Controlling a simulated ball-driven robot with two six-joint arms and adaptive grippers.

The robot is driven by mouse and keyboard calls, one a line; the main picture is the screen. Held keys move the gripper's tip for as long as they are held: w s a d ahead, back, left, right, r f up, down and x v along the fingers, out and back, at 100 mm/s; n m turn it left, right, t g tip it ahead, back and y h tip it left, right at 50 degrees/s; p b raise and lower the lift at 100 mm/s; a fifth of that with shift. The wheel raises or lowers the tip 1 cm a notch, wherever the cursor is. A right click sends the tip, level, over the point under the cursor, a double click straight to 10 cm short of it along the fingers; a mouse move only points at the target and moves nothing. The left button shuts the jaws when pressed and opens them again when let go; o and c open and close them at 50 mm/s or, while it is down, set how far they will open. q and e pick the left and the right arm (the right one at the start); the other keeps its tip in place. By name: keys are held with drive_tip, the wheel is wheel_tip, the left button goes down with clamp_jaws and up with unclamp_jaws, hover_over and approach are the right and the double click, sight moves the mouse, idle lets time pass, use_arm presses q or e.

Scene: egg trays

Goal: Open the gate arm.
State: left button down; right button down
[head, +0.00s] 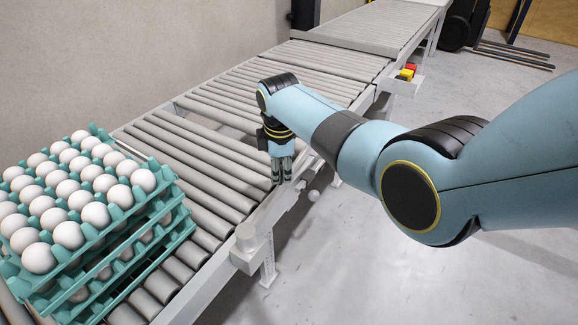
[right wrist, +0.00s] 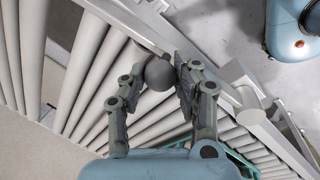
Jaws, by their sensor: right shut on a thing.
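My right gripper (head: 281,180) points down at the near side rail of the roller conveyor, beyond the egg trays. In the right wrist view its two fingers (right wrist: 160,85) are closed around a dark grey round knob (right wrist: 160,75). The knob sits beside a pale bar (right wrist: 122,24) that looks like the gate arm, but I cannot tell for certain where the bar ends and the rail begins. In the head view the gripper hides the knob. My left gripper is not in view.
Stacked teal egg trays (head: 160,211) full of white eggs stand on the conveyor at the left. The rollers (head: 205,150) between trays and gripper are clear. A red and yellow button box (head: 406,73) is farther along.

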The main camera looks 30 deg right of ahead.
drive_tip(key=shift+w+r, duration=0.1)
idle(0.3)
drive_tip(key=c, duration=1.2)
unclamp_jaws()
drive_tip(key=shift+c, duration=0.2)
drive_tip(key=r, duration=0.4)
drive_tip(key=s+r, duration=0.1)
drive_tip(key=r, duration=0.2)
drive_tip(key=s+r, duration=0.1)
drive_tip(key=r, duration=0.3)
drive_tip(key=shift+s+a+r, duration=0.2)
drive_tip(key=shift+a+r, duration=0.15)
drive_tip(key=shift+f, duration=0.1)
